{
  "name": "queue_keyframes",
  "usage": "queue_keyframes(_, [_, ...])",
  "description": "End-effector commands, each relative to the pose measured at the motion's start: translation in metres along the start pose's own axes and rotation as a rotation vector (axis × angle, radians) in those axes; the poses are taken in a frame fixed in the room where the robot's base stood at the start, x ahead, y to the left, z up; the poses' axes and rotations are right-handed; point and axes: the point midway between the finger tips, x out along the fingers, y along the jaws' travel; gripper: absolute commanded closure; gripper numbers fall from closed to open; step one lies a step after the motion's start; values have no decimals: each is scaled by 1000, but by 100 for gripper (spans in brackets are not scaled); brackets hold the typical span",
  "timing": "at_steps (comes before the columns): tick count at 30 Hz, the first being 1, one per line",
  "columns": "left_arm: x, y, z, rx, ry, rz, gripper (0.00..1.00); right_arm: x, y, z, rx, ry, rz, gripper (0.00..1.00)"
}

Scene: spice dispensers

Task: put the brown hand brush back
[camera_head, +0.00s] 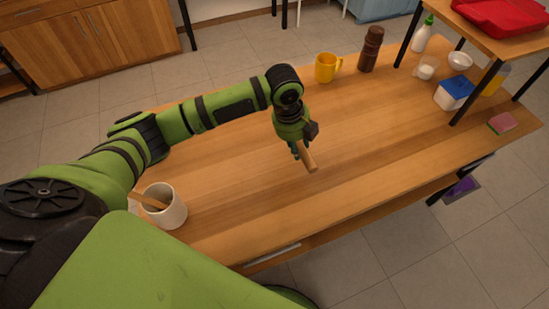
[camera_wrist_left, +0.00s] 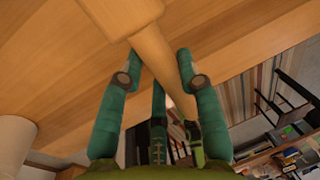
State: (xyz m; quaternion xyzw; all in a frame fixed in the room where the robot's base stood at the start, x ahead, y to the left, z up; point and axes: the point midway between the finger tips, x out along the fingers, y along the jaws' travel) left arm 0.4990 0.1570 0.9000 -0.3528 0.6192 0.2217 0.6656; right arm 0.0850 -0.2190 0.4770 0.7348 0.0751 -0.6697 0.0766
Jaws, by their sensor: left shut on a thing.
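My left gripper (camera_head: 297,150) is shut on a light brown wooden item, which looks like the brown hand brush (camera_head: 308,160), above the middle of the table. Bristles cannot be made out. My right gripper is not in view.
A cream crock (camera_head: 174,214) with a wooden utensil stands at the table's front left. A yellow mug (camera_head: 325,68) and a brown mill (camera_head: 371,50) stand at the back. A small raised shelf (camera_head: 510,45) with a red tray is at right. The table (camera_head: 370,140) is clear around the gripper.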

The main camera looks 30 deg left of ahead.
Motion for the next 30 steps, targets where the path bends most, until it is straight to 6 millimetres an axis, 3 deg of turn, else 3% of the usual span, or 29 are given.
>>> queue_keyframes(3, [7, 31, 3, -1, 2, 5, 91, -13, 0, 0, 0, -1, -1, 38])
queue_keyframes(9, [19, 57, 6, 1, 0, -1, 91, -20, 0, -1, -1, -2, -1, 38])
queue_keyframes(21, [59, 68, 6, 1, 0, -1, 91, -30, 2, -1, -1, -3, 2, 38])
queue_keyframes(30, [62, 69, 7, 2, -1, -1, 91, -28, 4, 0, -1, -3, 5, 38])
